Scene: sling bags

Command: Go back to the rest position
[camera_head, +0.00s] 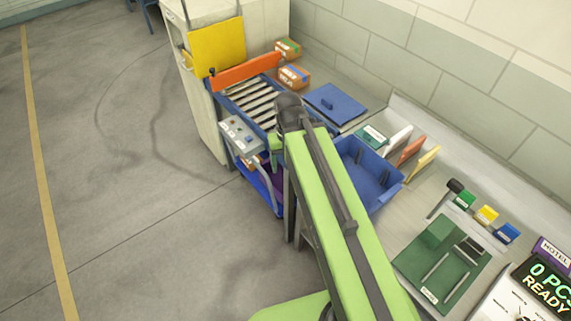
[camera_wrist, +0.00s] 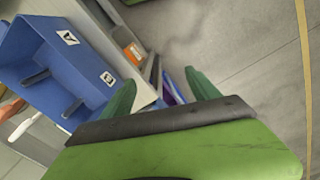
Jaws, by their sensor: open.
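My green arm reaches out from the bottom of the head view. Its gripper (camera_head: 278,148) is small there, near the grey control box and the left edge of the blue bin (camera_head: 372,178). In the wrist view my gripper (camera_wrist: 163,92) shows two green fingers spread apart with nothing between them. The blue bin (camera_wrist: 52,62) shows to the left of the fingers there, with dark dividers inside. The arm hides part of the bench and of the bin in the head view.
A roller conveyor (camera_head: 258,98) with an orange bar stands behind the gripper. A grey control box (camera_head: 241,134) sits at its near end. A blue and purple cart (camera_head: 262,190) is below. A green mat (camera_head: 440,262) lies at right. The floor (camera_head: 120,200) at left is clear.

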